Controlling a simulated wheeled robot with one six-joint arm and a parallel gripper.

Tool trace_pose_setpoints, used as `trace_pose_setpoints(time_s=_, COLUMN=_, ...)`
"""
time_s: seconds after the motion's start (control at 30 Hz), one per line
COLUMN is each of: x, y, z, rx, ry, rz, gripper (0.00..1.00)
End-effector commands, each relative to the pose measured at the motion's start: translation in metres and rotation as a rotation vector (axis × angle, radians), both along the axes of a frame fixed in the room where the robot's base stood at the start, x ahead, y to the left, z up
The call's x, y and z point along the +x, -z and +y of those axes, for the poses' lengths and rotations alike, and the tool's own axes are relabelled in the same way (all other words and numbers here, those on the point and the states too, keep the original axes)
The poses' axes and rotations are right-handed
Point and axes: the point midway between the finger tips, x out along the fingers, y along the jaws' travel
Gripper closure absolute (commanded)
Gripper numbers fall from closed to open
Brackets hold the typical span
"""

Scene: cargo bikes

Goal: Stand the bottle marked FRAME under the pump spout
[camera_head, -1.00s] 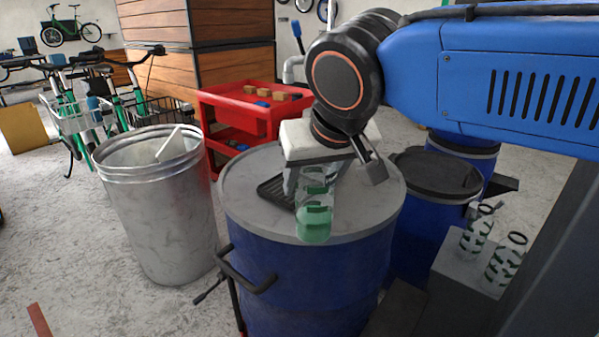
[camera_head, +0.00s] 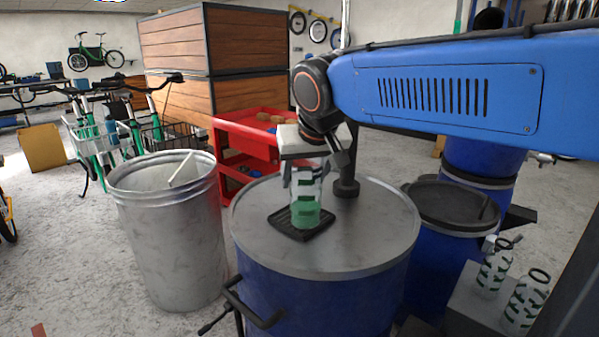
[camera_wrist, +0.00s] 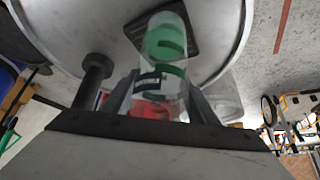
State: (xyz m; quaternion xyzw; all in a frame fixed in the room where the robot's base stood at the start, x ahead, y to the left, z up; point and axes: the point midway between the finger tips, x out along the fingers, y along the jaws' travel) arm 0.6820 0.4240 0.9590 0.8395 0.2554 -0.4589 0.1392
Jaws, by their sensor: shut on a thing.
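A clear bottle (camera_head: 306,200) with green liquid and dark green marks is upright between the fingers of my gripper (camera_head: 305,178), which is shut on it. Its lettering is not readable. The bottle's base is over the black drip tray (camera_head: 287,229) on the drum lid; I cannot tell if it touches. In the wrist view the bottle (camera_wrist: 160,62) lies between both fingers, with the tray (camera_wrist: 133,30) behind its base. The pump's dark foot (camera_head: 346,188) stands just behind right of the bottle. The spout is hidden behind my arm and gripper.
The blue drum (camera_head: 310,300) has a grey lid (camera_head: 375,235) with free room at right. Two similar bottles (camera_head: 493,268) (camera_head: 524,300) stand on a grey block at lower right. A metal bin (camera_head: 170,240) is at left, a red cart (camera_head: 235,140) behind.

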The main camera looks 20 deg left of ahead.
Motion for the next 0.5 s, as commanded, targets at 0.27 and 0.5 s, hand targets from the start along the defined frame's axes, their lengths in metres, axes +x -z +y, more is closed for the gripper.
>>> trace_pose_setpoints(time_s=0.27, x=0.026, y=0.001, z=0.017, rx=-0.001, ry=0.001, rz=0.000, gripper=0.78)
trace_pose_setpoints(time_s=0.5, x=0.032, y=0.006, z=0.021, rx=0.000, ry=-0.001, rz=-0.001, gripper=0.78)
